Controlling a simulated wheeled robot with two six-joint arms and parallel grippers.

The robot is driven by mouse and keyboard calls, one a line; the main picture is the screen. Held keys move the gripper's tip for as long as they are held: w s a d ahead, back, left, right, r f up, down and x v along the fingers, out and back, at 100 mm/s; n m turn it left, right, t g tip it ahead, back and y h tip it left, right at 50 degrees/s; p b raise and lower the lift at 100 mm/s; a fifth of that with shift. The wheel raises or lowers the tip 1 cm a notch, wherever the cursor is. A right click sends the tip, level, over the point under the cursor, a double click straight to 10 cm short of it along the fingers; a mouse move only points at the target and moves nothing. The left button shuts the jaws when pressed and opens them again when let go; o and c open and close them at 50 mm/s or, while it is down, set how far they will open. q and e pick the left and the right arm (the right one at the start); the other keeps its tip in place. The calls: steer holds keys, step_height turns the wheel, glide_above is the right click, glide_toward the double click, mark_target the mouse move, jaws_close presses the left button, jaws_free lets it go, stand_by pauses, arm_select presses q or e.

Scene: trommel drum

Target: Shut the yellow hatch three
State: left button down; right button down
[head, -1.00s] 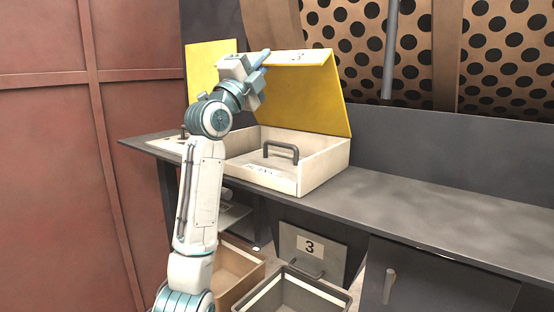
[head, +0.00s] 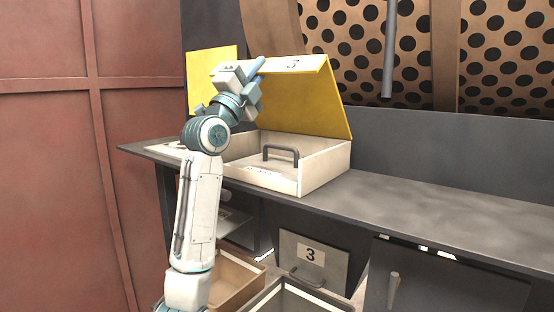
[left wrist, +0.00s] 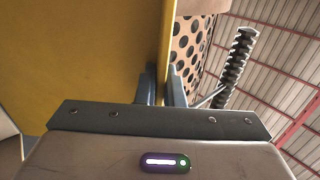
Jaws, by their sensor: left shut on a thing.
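The yellow hatch three (head: 300,100) stands raised and tilted over a pale open box (head: 325,172) on the grey bench. Its pale top lip bears the number 3. My left gripper (head: 260,66) is shut on the hatch's upper edge, near the left end of the lip. In the left wrist view the hatch (left wrist: 90,60) fills the left side, and its edge runs down between the two dark fingers (left wrist: 160,88). My arm covers the left part of the box. My right gripper is in no view.
A dark handle (head: 281,153) stands inside the box. Another yellow panel (head: 208,65) is behind my arm. The bench top (head: 430,215) is clear to the right. Below are open bins (head: 295,297) and a grey panel marked 3 (head: 310,255). A perforated drum (head: 350,45) is behind.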

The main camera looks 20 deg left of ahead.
arm_select(q)
steer(key=shift+s+a+f+t+h+b, duration=0.2)
steer(key=shift+s+f+t+b, duration=0.2)
steer(key=shift+f+b, duration=0.45)
steer(key=shift+s+a+f+t+h+b, duration=0.15)
steer(key=shift+s+f+t+b, duration=0.25)
steer(key=shift+b, duration=0.85)
steer(key=c, duration=1)
jaws_free()
steer(key=b+v, duration=0.4)
steer(key=v, duration=0.4)
steer(key=shift+s+r, duration=0.1)
